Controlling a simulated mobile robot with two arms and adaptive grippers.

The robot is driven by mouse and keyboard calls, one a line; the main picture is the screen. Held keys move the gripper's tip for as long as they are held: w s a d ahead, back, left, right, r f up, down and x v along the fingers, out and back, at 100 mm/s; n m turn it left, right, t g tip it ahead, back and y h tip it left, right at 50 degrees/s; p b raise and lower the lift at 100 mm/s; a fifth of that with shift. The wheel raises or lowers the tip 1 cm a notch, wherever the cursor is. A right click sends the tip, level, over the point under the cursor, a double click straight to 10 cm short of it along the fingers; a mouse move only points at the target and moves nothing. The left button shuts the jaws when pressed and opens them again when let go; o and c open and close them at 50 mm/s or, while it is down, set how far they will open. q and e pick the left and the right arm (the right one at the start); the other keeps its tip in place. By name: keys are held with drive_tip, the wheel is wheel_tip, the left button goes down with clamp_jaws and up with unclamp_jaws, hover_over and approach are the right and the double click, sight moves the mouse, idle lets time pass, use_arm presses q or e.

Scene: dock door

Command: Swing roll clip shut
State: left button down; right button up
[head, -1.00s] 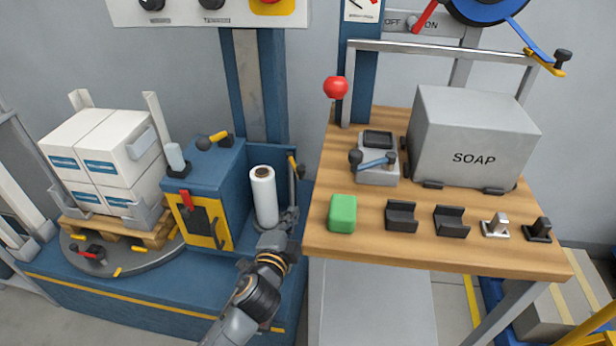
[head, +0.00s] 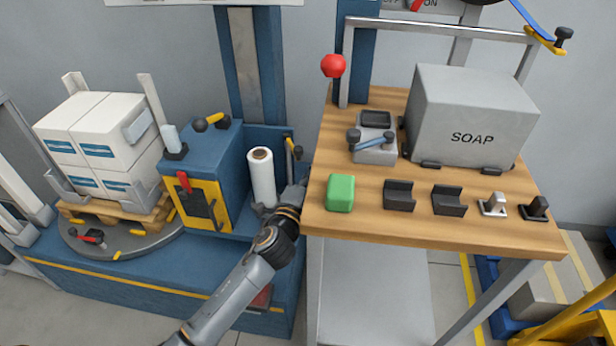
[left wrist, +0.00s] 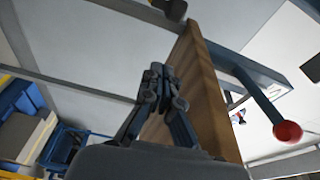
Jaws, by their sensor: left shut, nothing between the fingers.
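The white film roll (head: 261,178) stands upright in the blue machine's bay. Just right of it is an upright grey bar with a yellow and black top (head: 291,152), which seems to be the roll clip; its lower part is hidden behind my gripper and wrist. My left gripper (head: 298,190) is at the right side of the bay, right of the roll and close to the table's left edge. In the left wrist view its fingers (left wrist: 156,76) are together and empty, beside the wooden tabletop. I cannot tell whether it touches the bar. My right gripper is not in view.
The wooden table (head: 440,232) stands close on the right, with a green block (head: 340,193) near its left edge. A red ball knob (head: 333,66) rises at its back left. The blue cabinet with a yellow panel (head: 205,203) stands left of the roll.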

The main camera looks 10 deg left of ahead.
use_arm(q)
drive_tip(key=w+a, duration=0.2)
drive_tip(key=w, duration=0.1)
drive_tip(key=w+a, duration=0.1)
drive_tip(key=w, duration=0.1)
drive_tip(key=shift+f, duration=0.1)
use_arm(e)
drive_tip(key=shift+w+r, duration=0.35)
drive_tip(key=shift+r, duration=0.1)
use_arm(q)
drive_tip(key=shift+w+a, duration=0.1)
